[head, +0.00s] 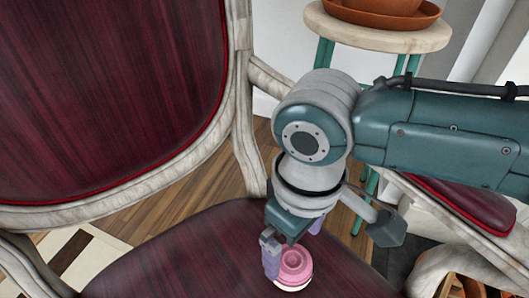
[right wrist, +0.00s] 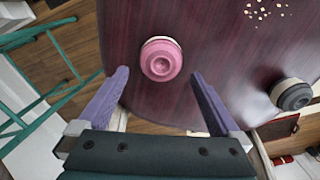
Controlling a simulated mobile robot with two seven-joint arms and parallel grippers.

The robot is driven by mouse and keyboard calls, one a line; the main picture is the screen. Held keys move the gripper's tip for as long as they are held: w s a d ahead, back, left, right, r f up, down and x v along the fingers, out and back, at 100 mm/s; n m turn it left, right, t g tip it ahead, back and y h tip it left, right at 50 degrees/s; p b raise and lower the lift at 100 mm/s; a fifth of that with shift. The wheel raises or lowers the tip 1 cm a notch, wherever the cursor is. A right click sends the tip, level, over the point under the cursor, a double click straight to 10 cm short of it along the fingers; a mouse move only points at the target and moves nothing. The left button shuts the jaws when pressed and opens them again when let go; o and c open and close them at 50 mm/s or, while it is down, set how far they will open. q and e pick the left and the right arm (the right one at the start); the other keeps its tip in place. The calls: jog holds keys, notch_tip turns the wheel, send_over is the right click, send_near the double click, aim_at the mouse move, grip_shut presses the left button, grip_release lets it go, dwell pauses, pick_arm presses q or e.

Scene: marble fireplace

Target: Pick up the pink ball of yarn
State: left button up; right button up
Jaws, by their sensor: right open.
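The pink ball of yarn (head: 294,264) sits on the dark red seat of the chair (head: 180,255), low in the head view. It looks like a round pink piece with a ringed top and a pale band at its base. In the right wrist view the pink ball of yarn (right wrist: 161,60) lies just beyond the fingertips, about midway between them. My right gripper (head: 294,245) is open, pointing down at the seat, its purple fingers apart and empty. The fingers also show in the right wrist view (right wrist: 160,74). My left gripper is not in view.
A similar dark grey piece (right wrist: 291,95) lies on the seat to the right in the right wrist view. The chair's red backrest (head: 110,90) rises at left. A stool (head: 370,35) with a terracotta pot (head: 385,12) stands behind my right arm.

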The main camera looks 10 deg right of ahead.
aim_at(293, 259)
notch_tip(293, 259, down, 2)
jog(key=shift+s+b, duration=0.15)
jog(key=shift+b, duration=0.2)
jog(key=shift+f+b, duration=0.45)
jog(key=shift+f, duration=0.2)
pick_arm(q)
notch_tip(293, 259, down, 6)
jog(key=b, duration=0.3)
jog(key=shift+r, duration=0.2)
pick_arm(e)
notch_tip(293, 259, down, 4)
jog(key=shift+f, duration=0.15)
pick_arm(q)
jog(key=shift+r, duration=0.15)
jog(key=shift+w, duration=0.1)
pick_arm(e)
jog(key=c, duration=1.2)
jog(key=shift+r, duration=0.2)
